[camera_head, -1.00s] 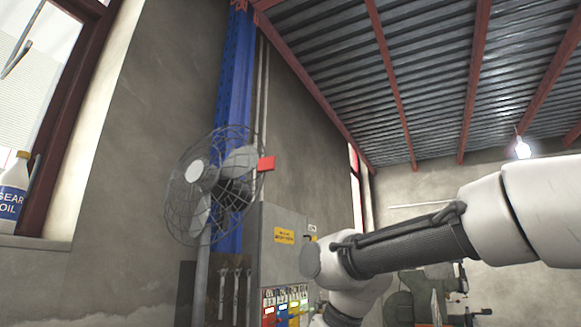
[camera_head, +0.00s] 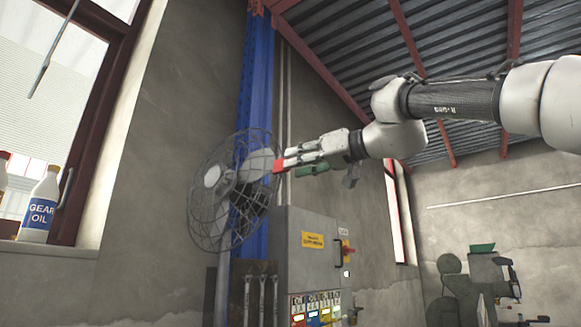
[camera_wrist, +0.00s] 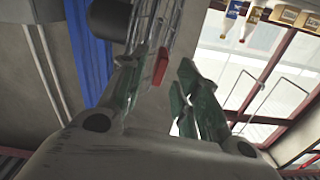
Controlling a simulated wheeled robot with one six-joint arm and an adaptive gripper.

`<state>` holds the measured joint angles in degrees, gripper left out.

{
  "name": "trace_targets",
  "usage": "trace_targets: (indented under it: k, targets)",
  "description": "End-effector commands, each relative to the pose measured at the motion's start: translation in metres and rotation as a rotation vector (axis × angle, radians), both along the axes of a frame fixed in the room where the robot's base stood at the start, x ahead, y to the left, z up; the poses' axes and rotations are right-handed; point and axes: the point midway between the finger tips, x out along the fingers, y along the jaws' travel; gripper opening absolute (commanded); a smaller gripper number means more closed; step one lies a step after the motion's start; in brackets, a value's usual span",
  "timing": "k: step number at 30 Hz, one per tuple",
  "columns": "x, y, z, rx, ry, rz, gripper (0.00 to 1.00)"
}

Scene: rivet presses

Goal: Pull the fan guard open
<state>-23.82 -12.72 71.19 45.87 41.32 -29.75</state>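The fan guard (camera_head: 203,212) is a round wire cage around a grey-bladed fan on a pole, in the head view's middle left. A red tab (camera_head: 279,166) sticks out from its right edge. My gripper (camera_head: 290,163) reaches in from the right, with its fingertips at the tab. In the wrist view my gripper (camera_wrist: 161,66) is open, and the red tab (camera_wrist: 160,68) lies between its green-padded fingers. The tab looks nearer the left finger; I cannot tell whether they touch. Part of the guard's wire (camera_wrist: 153,22) shows behind the fingers.
A blue upright beam (camera_head: 258,75) stands close behind the fan. A grey electrical cabinet (camera_head: 310,262) stands below my gripper. A gear oil bottle (camera_head: 40,207) is on the window sill at left. A green machine (camera_head: 452,290) stands at lower right.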

Motion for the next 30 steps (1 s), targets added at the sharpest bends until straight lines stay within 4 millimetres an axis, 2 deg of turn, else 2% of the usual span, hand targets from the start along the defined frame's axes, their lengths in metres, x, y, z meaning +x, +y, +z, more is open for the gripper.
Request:
trace_targets:
  k: [3,7,17,18,23,30]
  targets:
    - [0.012,0.018,-0.001,-0.001,0.002,0.003,0.32]
    - [0.022,0.029,0.000,-0.001,0.001,0.001,0.32]
    - [0.026,0.033,0.000,0.000,0.000,-0.001,0.32]
    - [0.026,0.033,0.000,0.000,0.000,-0.001,0.30]
    - [0.026,0.033,0.000,0.000,0.001,-0.001,0.01]
    - [0.026,0.033,0.000,0.000,0.001,-0.001,0.00]
